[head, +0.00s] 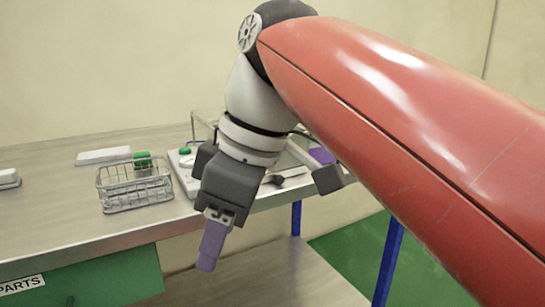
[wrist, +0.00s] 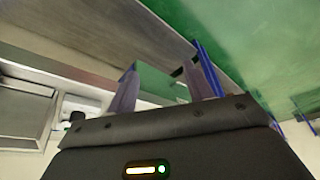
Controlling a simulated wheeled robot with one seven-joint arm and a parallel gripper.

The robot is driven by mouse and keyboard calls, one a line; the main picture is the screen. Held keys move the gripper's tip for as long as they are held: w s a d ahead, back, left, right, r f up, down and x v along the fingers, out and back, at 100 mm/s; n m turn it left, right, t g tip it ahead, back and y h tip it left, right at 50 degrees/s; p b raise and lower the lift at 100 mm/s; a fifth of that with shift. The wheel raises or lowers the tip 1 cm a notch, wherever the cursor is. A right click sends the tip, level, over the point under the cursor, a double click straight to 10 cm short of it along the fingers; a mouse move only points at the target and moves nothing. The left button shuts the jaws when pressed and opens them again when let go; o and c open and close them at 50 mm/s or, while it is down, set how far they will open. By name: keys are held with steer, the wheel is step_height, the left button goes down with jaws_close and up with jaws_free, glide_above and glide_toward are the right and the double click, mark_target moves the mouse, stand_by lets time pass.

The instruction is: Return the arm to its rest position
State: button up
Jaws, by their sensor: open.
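My gripper (head: 212,246) hangs at the end of my red and grey arm in the head view, in front of the bench's front edge. Its purple fingers point down and overlap there. In the wrist view my gripper (wrist: 163,88) shows two purple fingers standing apart with nothing between them, so it is open and empty. My arm is folded down at the elbow and hides part of the bench's right side.
A blue leg (head: 388,262) and a lower shelf (head: 265,280) are below. Green floor (head: 345,250) is clear at right.

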steer(key=s+d+f+m+t+h, duration=0.1)
steer(key=d+f+m+t+h, duration=0.3)
steer(key=d+f+m, duration=1.2)
steer(key=d+f+t, duration=0.1)
steer(key=d+f, duration=0.4)
steer(key=f, duration=0.2)
steer(key=shift+d+f, duration=0.15)
steer(key=shift+f, duration=0.2)
steer(key=shift+c, duration=0.4)
